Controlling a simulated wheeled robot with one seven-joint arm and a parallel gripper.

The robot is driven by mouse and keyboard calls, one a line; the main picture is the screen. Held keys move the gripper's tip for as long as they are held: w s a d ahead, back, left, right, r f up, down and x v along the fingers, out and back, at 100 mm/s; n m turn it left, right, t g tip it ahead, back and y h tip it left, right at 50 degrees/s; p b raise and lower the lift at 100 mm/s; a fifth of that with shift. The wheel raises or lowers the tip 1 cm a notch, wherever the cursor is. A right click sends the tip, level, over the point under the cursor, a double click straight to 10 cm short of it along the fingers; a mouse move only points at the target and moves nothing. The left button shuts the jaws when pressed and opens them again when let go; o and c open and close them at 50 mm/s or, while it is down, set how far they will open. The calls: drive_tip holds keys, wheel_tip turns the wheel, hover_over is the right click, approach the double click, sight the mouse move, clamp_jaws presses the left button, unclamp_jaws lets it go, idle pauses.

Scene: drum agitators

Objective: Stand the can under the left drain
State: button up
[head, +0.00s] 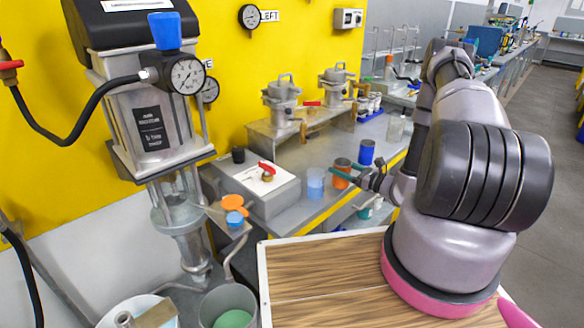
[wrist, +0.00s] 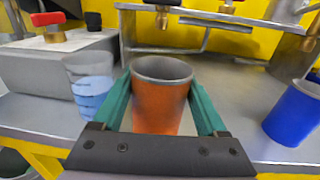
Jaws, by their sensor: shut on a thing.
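An orange can (head: 341,172) with a grey rim is between the green fingers of my gripper (head: 352,175). In the wrist view, the can (wrist: 160,105) is upright and the gripper (wrist: 163,112) is shut around its sides. I cannot tell whether its base touches the bench. The left drain is a brass tap with a red handle (head: 308,104) on the left metal pot (head: 282,97), above the stand. In the wrist view, a brass drain spout (wrist: 162,18) shows beyond the can, at the stand's edge. The can is in front of the stand, not under the spout.
A clear blue-tinted beaker (head: 315,184) stands left of the can and a blue can (head: 366,152) right of it. A grey box with a red-handled valve (head: 266,172) is further left. The stand (head: 318,122) also carries a second pot (head: 335,84).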

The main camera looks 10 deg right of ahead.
drive_tip(key=x, duration=1.3)
drive_tip(key=shift+a, duration=0.1)
drive_tip(key=x, duration=0.4)
drive_tip(key=shift+a, duration=0.2)
drive_tip(key=shift+f, duration=0.75)
drive_tip(key=shift+f, duration=0.1)
drive_tip(key=o, duration=1.3)
drive_tip(key=shift+c, duration=0.2)
drive_tip(key=v, duration=1.2)
drive_tip(key=shift+d, duration=0.1)
